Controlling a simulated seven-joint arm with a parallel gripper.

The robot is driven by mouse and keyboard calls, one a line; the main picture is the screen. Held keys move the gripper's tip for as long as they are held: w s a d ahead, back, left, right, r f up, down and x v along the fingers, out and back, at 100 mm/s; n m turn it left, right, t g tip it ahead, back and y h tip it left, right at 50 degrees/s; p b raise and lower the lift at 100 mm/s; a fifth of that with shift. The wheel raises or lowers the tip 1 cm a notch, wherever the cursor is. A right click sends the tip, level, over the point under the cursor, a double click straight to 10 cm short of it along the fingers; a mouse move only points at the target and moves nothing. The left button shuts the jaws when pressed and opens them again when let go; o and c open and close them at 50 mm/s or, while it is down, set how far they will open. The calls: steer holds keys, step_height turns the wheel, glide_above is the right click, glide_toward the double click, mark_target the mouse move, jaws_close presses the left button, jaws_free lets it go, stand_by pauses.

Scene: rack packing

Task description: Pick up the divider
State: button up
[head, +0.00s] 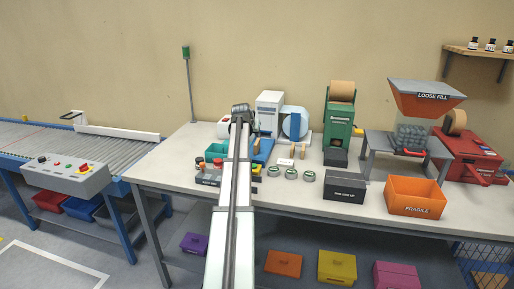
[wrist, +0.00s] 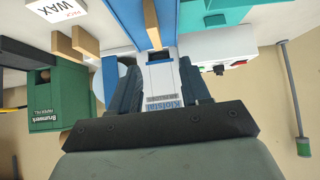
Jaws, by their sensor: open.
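My gripper (wrist: 157,78) is open, its dark fingers apart with nothing visible between them in the wrist view, which looks upside down. I cannot tell for certain which piece is the divider. In the head view my gripper (head: 241,113) is above the back of the bench, and my arm hides part of the blue tray (head: 265,148).
An orange FRAGILE bin (head: 414,196) stands at the right front. A green dispenser (head: 340,122) and a white printer (head: 270,104) stand behind. The bench's left end (head: 165,165) is clear.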

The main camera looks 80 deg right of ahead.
mark_target(257, 142)
steer(key=x, duration=0.8)
steer(key=shift+s+d, duration=0.15)
steer(key=shift+s, duration=0.1)
steer(key=shift+x, duration=2.8)
steer(key=shift+s+f, duration=0.15)
jaws_close()
